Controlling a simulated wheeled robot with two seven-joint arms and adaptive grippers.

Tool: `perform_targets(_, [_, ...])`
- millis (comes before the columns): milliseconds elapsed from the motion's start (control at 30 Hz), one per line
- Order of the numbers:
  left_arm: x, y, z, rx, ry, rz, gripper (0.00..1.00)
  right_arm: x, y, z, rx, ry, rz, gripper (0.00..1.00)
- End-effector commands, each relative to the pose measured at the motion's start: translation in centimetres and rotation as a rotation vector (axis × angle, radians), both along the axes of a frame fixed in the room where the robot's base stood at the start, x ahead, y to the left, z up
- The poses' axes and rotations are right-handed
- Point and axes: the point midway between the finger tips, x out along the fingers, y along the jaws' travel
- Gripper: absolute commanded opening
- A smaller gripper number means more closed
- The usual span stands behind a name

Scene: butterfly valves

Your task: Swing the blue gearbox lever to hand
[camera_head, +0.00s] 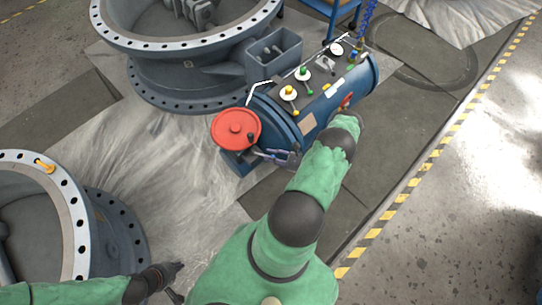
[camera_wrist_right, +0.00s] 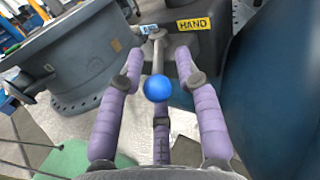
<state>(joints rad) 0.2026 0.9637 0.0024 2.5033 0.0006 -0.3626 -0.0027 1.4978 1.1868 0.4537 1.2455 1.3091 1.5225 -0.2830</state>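The gearbox lever (camera_wrist_right: 158,52) is a grey stem ending in a blue ball knob (camera_wrist_right: 157,89). In the right wrist view it points towards the camera from a dark gearbox (camera_wrist_right: 208,44) with a yellow HAND label (camera_wrist_right: 192,24). A small blue label (camera_wrist_right: 148,29) is left of it, its text unreadable. My right gripper (camera_wrist_right: 160,65) has its purple-padded fingers spread around the knob, with gaps at both sides. In the head view it (camera_head: 277,156) is beside the red handwheel (camera_head: 236,128); the knob is not clear there. My left gripper (camera_head: 178,281) is open and empty, low down.
The blue actuator cylinder (camera_head: 315,97) carries several coloured knobs on top. A large grey valve body (camera_head: 190,68) stands behind it, and another flanged valve (camera_head: 118,240) at the lower left. Crumpled pale sheeting (camera_head: 140,160) covers the floor between. Open floor lies to the right.

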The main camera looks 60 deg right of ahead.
Motion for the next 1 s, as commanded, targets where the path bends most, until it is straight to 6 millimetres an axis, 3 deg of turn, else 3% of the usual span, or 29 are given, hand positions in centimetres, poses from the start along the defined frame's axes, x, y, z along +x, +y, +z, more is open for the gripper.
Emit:
perform_targets(267, [0.0,0.0,0.0,0.000,0.000,0.000,0.00,-1.4,-0.5,-0.1,0.000,0.002,-0.002,0.34])
perform_targets(700, [0.0,0.0,0.0,0.000,0.000,0.000,0.00,-9.1,-3.2,-0.1,-0.002,0.002,-0.003,0.34])
perform_targets(1000, [0.0,0.0,0.0,0.000,0.000,0.000,0.00,-11.3,-3.9,-0.1,0.000,0.000,0.001,0.34])
